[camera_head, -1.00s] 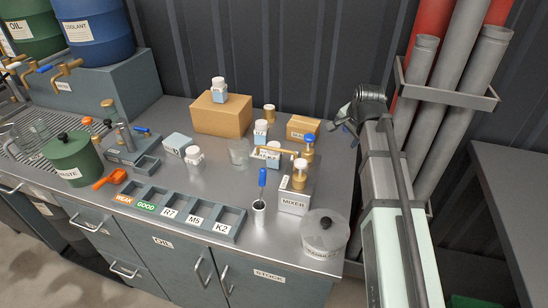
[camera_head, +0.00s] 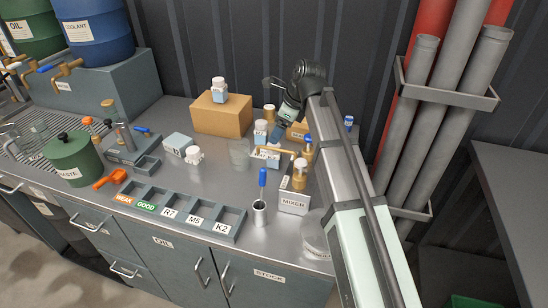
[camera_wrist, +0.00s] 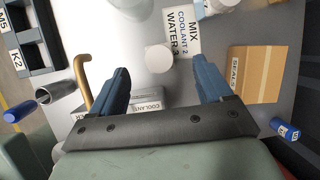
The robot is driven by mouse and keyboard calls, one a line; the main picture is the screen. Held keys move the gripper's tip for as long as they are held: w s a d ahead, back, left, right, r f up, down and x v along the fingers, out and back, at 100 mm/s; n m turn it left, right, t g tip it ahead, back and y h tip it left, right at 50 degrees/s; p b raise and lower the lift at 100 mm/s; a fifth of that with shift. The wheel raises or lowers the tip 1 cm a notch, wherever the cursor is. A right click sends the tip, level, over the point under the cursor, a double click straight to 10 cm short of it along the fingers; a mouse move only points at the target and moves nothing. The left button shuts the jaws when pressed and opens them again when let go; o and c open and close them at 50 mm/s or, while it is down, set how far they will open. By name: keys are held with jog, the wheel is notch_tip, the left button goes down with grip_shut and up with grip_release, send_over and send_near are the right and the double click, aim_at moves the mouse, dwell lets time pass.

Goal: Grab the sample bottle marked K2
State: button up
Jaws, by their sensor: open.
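Several small white-capped sample bottles are on the bench; no K2 mark is readable on any. One stands on the cardboard box (camera_head: 219,90), one near the bench middle (camera_head: 194,156), and one near the box's right side (camera_head: 260,131). Another white cap (camera_head: 273,147) shows behind the mixer. My gripper (camera_head: 280,130) is over the back right of the bench, pointing down. In the wrist view its blue fingers are open (camera_wrist: 163,72), with a round white cap (camera_wrist: 160,58) below, between the fingertips; its label is hidden. The rack's K2 slot (camera_head: 233,217) is empty.
A second carton (camera_wrist: 255,74) is right of the fingers in the wrist view. A blue-capped container (camera_wrist: 287,130) is at lower right. A metal cup (camera_head: 260,213) stands before the mixer.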

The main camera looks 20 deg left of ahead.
aim_at(274, 154)
notch_tip(274, 154, down, 6)
jog(key=shift+f, duration=0.25)
jog(key=shift+x, duration=2.5)
jog(key=shift+w, duration=0.1)
jog(key=shift+c, duration=0.3)
jog(key=c, duration=1.1)
